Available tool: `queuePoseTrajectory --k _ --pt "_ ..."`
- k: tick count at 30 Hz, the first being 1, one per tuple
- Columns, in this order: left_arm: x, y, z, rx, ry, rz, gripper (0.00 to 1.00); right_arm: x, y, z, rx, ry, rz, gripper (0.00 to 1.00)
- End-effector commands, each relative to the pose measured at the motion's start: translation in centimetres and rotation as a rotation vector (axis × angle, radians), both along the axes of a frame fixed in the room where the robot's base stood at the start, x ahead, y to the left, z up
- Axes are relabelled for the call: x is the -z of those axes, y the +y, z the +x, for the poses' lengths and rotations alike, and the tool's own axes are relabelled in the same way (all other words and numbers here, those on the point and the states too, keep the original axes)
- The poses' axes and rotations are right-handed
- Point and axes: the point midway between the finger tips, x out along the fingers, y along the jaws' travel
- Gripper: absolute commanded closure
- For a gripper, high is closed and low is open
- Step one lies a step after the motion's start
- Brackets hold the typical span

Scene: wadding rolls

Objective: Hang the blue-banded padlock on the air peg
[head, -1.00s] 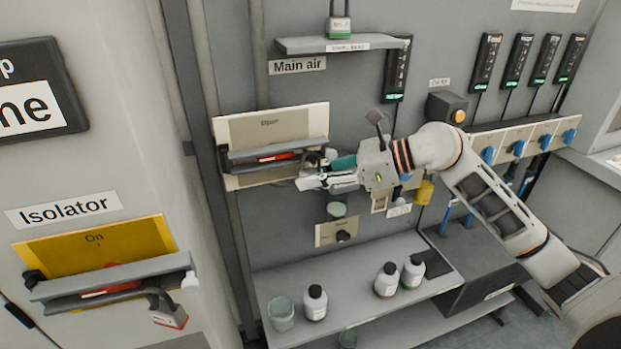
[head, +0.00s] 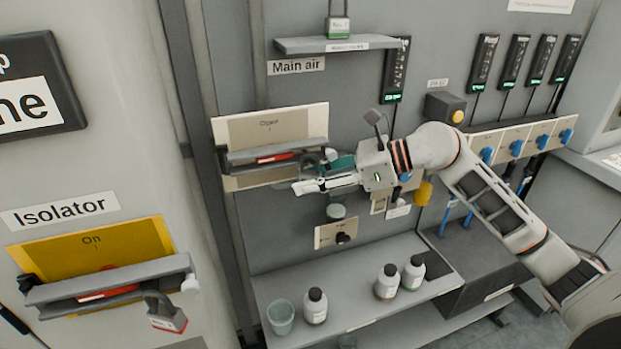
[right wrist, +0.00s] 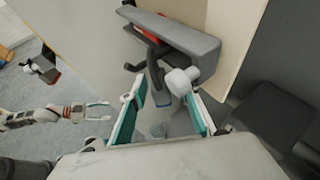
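The air peg ends in a white knob (head: 331,155), under the Main air panel marked Open; the knob also shows in the right wrist view (right wrist: 181,81). A dark shackle (right wrist: 155,72) shows beside the peg, just behind the knob. It appears to hang there, with a small bluish padlock body (right wrist: 164,98) below; its band is not clear. My right gripper (head: 330,175) has its teal-padded fingers apart on either side of the padlock, with visible gaps. My left gripper (right wrist: 103,111) shows only in the right wrist view, small, with fingers apart and empty.
A red-banded padlock (head: 166,315) hangs on the Isolator peg at left. A green-banded padlock (head: 339,27) stands at the upper shelf (head: 300,46). Bottles and a cup (head: 281,317) stand on the lower shelf. A small knob panel (head: 325,238) is below my right gripper.

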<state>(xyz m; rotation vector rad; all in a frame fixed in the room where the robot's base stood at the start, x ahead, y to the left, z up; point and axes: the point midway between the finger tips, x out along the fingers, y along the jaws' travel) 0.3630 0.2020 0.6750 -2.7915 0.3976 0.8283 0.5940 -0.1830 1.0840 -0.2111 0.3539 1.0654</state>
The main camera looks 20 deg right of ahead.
Motion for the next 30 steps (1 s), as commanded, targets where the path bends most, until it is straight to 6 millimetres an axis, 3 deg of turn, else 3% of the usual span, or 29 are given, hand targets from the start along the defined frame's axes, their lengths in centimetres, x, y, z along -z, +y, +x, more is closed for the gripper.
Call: queuePoseTrajectory --k 14,30 --pt "-0.1 0.0 0.0 0.001 0.000 0.001 0.49 -0.3 -0.9 -0.4 0.001 0.001 -0.002 0.66" --pt "-0.1 0.0 0.0 0.000 -0.001 0.000 0.49 -3.9 -8.7 -4.6 0.001 0.002 -0.002 0.66"
